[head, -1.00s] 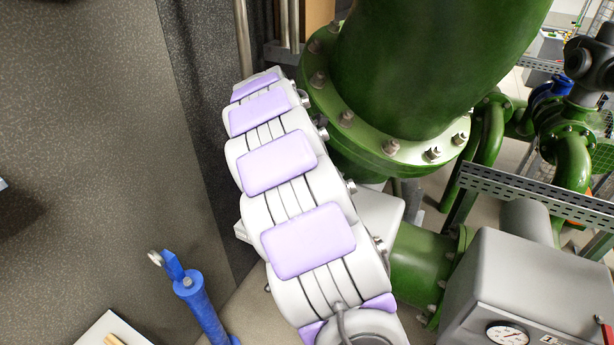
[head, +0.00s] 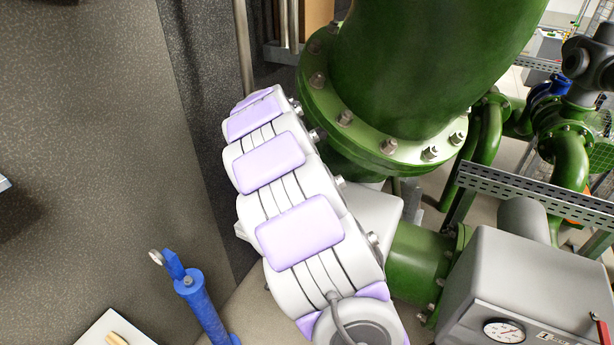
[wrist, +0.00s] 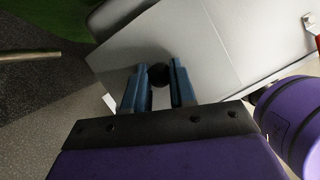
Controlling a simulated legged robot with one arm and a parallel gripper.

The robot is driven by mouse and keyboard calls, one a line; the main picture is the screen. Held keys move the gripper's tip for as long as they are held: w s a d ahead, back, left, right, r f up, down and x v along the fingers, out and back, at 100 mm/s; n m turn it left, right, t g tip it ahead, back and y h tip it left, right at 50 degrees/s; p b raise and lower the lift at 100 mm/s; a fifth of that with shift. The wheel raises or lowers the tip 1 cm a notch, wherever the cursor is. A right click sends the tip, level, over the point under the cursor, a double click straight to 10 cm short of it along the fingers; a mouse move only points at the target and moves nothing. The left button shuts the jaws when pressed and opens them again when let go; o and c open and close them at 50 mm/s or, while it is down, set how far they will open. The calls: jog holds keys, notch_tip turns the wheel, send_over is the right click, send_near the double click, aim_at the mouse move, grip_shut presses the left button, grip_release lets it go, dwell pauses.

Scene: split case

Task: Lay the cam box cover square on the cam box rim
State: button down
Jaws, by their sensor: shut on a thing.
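In the wrist view, my gripper (wrist: 159,85) has its two blue fingers closed around a dark round knob (wrist: 159,73). The knob stands against a flat grey plate-like surface (wrist: 190,45), which looks like the cam box cover. My gripper's body hides the near part of that surface. I cannot tell from this view whether the cover touches a rim. In the head view, my gripper and the knob are out of sight. A grey box with rounded edges (head: 520,275) stands at the lower right; I cannot tell whether it is the cam box.
A round gauge (head: 503,331) and a red handle (head: 604,333) sit on the grey box's front. A large green flanged pipe (head: 420,70) stands behind my arm. A blue cylinder (head: 200,305) and a pale board (head: 115,330) are at lower left.

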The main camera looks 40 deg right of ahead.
jog(key=shift+s+a+f, duration=0.15)
jog(key=shift+s+f, duration=0.05)
jog(key=shift+f, duration=0.4)
jog(key=c, duration=1)
grip_release()
jog(key=shift+o, duration=0.3)
jog(key=shift+w+r, duration=0.15)
jog(key=shift+r, duration=0.2)
jog(key=v, duration=1.2)
jog(key=shift+r+b, duration=0.3)
jog(key=shift+r, duration=0.15)
